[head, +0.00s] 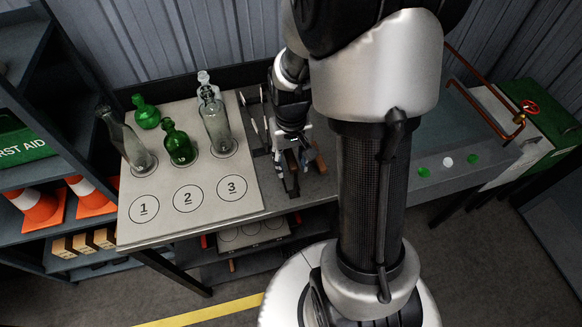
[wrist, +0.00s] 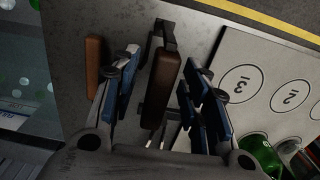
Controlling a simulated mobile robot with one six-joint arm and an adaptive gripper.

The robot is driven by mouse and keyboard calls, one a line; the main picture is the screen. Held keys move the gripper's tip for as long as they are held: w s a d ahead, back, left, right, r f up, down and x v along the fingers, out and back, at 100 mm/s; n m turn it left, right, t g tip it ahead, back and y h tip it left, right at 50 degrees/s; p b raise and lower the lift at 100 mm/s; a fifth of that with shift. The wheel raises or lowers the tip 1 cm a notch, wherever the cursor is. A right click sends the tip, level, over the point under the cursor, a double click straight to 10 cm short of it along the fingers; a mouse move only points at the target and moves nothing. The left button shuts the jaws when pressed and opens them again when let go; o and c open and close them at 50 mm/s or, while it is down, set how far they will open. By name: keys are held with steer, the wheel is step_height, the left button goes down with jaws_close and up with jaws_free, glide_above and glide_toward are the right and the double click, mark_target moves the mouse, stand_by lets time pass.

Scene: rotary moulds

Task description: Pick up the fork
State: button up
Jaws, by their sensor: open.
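My gripper (head: 291,180) is over the dark bench, just right of the numbered board. In the wrist view my gripper (wrist: 165,70) is open, its blue-padded fingers on either side of a brown-handled item (wrist: 162,85) with dark metal at its end. I cannot tell whether they touch it. A second brown piece (wrist: 94,62) lies outside the left finger. Pale metal slivers (wrist: 172,132) show low between the fingers. Thin silvery utensils (head: 256,128) lie left of my gripper in the head view. No tines show clearly, so I cannot tell which item is the fork.
The numbered board (head: 228,203) carries clear and green bottles, with a green bottle (head: 179,146) near its middle. Shelves with orange cones (head: 37,207) stand at the left. A copper pipe with a red valve (head: 530,106) is at the right. The board's front circles are empty.

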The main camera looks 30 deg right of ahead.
steer(key=shift+c, duration=0.2)
jaws_close()
stand_by(0.4)
